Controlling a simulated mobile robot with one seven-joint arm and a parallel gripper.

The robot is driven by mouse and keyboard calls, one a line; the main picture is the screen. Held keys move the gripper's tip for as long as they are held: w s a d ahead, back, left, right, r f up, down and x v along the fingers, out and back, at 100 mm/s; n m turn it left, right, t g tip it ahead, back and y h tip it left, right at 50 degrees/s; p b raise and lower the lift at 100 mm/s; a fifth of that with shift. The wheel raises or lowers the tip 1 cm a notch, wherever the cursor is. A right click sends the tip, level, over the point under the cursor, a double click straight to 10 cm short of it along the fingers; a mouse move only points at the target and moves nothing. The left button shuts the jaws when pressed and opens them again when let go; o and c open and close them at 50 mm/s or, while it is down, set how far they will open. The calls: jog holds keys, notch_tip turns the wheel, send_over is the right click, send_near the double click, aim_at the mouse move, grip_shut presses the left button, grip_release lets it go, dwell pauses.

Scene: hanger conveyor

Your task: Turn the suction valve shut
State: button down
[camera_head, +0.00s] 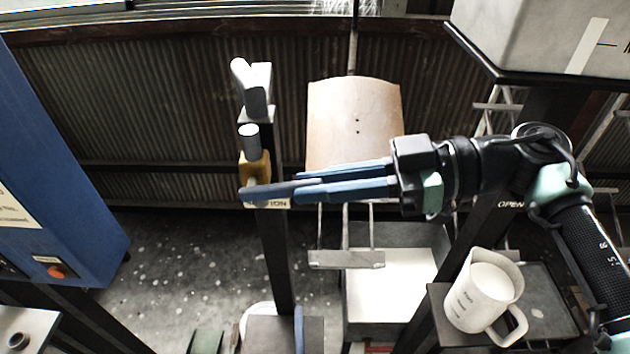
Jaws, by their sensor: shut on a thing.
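The suction valve has a yellow body (254,166) with a grey cylinder on top, on a dark upright post left of centre. A label below it is partly covered, with only the letters "ION" showing. A slate-blue lever (268,189) crosses the front of the valve and points right, lying about level in the picture. My gripper (297,184) reaches in from the right with two long blue fingers. They are shut on the lever's right part, one finger behind and one in front. The fingers hide part of the lever.
A grey-white fitting (252,85) tops the post. A white jug (484,298) sits on a dark stand at lower right. A blue cabinet (55,150) stands at left. Speckled floor shows between cabinet and post.

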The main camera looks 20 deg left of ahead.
jog(key=shift+w+d+f+g+y+b, duration=0.1)
jog(key=shift+f+g+y+b, duration=0.3)
jog(key=shift+f+y+b, duration=0.55)
jog(key=shift+r+y, duration=0.15)
jog(key=shift+y, duration=0.1)
jog(key=c, duration=1.2)
grip_release()
jog(key=shift+o, duration=0.2)
notch_tip(320, 180, up, 10)
jog(key=shift+b, duration=1)
